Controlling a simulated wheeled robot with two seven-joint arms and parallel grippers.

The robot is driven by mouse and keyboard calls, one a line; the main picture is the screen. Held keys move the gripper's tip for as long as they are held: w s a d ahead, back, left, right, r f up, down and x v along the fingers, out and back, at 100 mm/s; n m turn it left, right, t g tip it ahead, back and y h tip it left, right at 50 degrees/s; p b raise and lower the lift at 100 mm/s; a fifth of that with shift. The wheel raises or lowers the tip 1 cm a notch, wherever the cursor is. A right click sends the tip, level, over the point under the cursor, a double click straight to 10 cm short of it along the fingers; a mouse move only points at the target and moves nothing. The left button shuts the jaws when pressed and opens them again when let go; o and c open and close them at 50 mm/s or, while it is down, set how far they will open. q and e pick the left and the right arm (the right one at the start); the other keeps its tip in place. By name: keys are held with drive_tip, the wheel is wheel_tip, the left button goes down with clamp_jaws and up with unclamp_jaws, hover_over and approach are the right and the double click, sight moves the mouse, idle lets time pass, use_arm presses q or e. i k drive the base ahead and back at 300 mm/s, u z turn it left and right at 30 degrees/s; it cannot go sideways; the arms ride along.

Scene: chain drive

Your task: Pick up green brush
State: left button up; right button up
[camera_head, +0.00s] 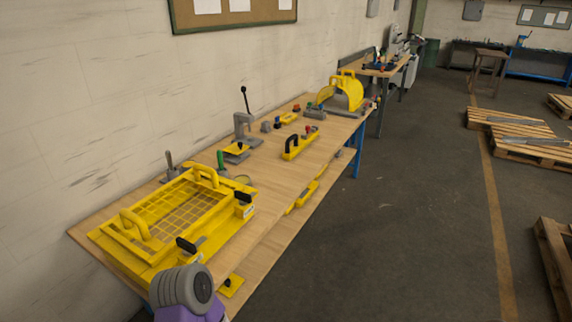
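A small upright green thing, which looks like the green brush's handle (220,160), stands on the wooden workbench (272,185) just behind the yellow grid-topped frame (165,215). Its lower end is partly hidden, and I cannot make out bristles. No gripper shows in the head view. Only a grey and purple link of one of my arms shows at the bottom, in front of the bench's near end.
A grey press (243,128) stands behind the green handle. A yellow block with a black handle (299,145) and a yellow guard (341,92) are farther along. The bench's middle is mostly clear. Open floor (400,210) lies right; pallets (520,135) stand beyond.

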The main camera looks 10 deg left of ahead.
sight(219, 153)
drive_tip(key=z, duration=0.5)
drive_tip(key=i, duration=2.55)
drive_tip(key=u, duration=3.5)
